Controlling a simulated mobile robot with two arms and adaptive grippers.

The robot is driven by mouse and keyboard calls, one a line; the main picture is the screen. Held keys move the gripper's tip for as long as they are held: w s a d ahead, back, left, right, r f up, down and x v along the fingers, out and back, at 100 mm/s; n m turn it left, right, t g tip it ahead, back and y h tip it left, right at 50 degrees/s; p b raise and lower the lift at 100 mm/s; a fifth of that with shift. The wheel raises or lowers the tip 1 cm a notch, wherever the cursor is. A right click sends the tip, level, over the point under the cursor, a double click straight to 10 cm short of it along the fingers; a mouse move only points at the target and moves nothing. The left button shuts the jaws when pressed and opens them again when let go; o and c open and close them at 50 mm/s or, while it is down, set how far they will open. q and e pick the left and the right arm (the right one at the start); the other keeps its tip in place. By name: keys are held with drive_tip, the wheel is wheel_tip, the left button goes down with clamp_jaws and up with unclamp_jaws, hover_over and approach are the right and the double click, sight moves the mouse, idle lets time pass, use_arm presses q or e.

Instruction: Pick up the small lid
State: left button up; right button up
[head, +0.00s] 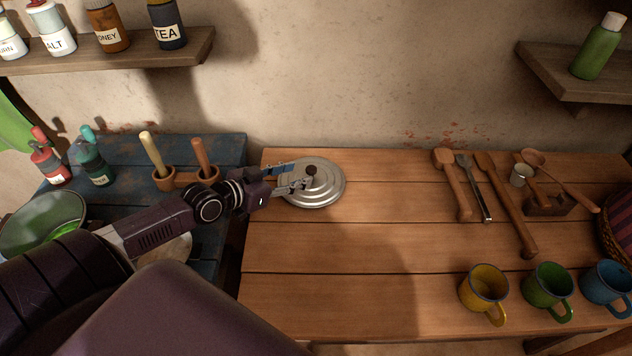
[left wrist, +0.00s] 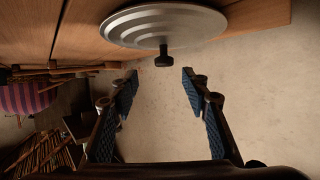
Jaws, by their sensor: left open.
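The small lid (head: 322,190) is a round silver disc with stepped rings and a dark knob (head: 311,170). It lies flat, knob up, on the wooden table near the wall. My left gripper (head: 284,177) is open at the lid's left side, with its fingers reaching over the rim towards the knob. In the left wrist view the lid (left wrist: 163,22) and its knob (left wrist: 164,60) show ahead of the open left gripper (left wrist: 155,80), with the knob roughly in line with the gap between the fingers. Nothing is between the fingers. My right gripper is not in view.
Wooden utensils (head: 455,185) lie on the table's right side. Yellow (head: 482,288), green (head: 545,285) and blue (head: 603,281) mugs stand along the front right. A blue table (head: 225,155) with mortars and bottles is left. The table's middle (head: 370,245) is clear.

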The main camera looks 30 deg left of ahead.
sight(311, 168)
use_arm(q)
drive_tip(key=shift+x, duration=1)
drive_tip(key=shift+a+x, duration=0.2)
drive_tip(key=shift+x, duration=1.15)
drive_tip(key=shift+a+x, duration=0.15)
drive_tip(key=shift+x, duration=1.2)
clamp_jaws()
